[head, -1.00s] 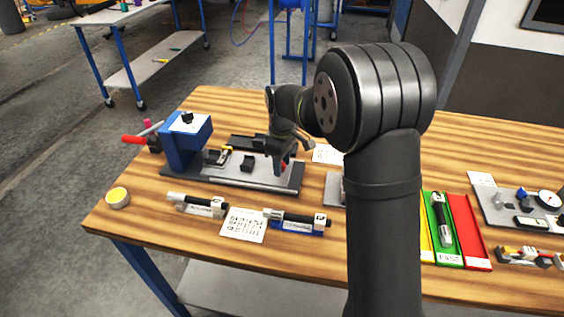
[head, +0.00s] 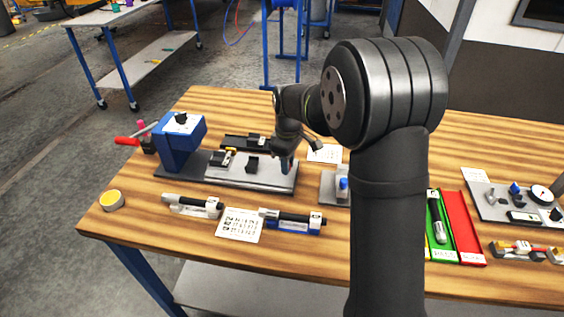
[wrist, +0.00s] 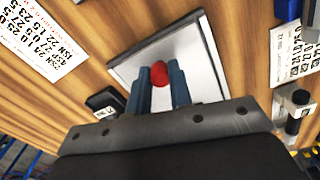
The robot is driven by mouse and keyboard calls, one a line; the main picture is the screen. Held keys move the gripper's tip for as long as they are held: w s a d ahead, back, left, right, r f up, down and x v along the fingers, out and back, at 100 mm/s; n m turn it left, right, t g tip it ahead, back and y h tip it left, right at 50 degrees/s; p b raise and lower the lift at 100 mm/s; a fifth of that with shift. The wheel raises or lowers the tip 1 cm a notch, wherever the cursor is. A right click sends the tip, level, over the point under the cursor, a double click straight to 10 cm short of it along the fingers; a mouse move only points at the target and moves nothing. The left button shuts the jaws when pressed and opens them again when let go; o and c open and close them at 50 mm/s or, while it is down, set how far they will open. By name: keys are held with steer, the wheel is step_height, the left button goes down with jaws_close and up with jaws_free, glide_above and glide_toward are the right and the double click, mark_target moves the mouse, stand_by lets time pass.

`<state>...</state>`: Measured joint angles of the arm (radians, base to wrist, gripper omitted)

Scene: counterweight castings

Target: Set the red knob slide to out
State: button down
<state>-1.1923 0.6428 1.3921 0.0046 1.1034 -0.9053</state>
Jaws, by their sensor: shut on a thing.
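My gripper (wrist: 160,88) is shut on the red knob (wrist: 160,73), which shows between the two blue-grey fingers in the wrist view. Below it is a pale plate with a dark edge (wrist: 203,50). In the head view my gripper (head: 287,166) is low over the right end of the grey fixture base (head: 225,180). The knob is hidden behind the fingers there. I cannot see the slide's position or any out mark.
In front lie gauges (head: 290,221) and a printed card (head: 240,225). A small plate with a blue knob (head: 343,185) stands right of the fixture. Green and red trays (head: 463,230) lie farther right.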

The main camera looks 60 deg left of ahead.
steer(key=shift+w+d, duration=0.15)
steer(key=shift+w, duration=0.05)
steer(key=c, duration=1.3)
jaws_free()
step_height(320, 180, up, 17)
steer(key=shift+r, duration=0.2)
step_height(320, 180, down, 17)
steer(key=shift+f, duration=0.1)
steer(key=shift+s+f, duration=0.15)
steer(key=shift+s+a, duration=0.2)
steer(key=shift+a, duration=0.15)
